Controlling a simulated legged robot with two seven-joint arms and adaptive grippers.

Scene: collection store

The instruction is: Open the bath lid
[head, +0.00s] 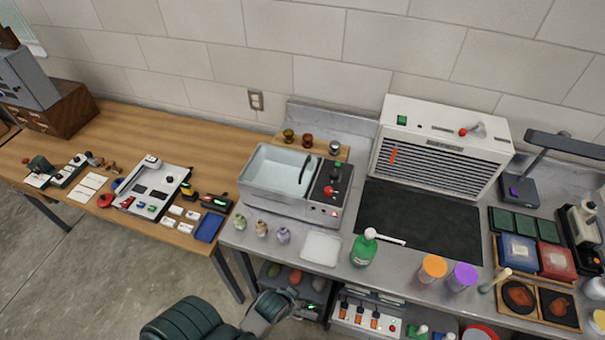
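The bath (262,203) is a grey metal basin on the steel bench, just left of the picture's middle. A pale, see-through-looking lid (275,168) appears to lie down over it. A dark curved handle (308,168) sits near the lid's right side. A black control panel (331,185) with a red knob is to the right of the basin. My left gripper (270,306) is low in the picture, below the bench's front edge and well apart from the bath. Its fingers are too small and dark to read. My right gripper is out of view.
A green bottle (364,248) is to the right. Small pots (307,140) stand behind. A white louvred unit (440,146) stands at the back right.

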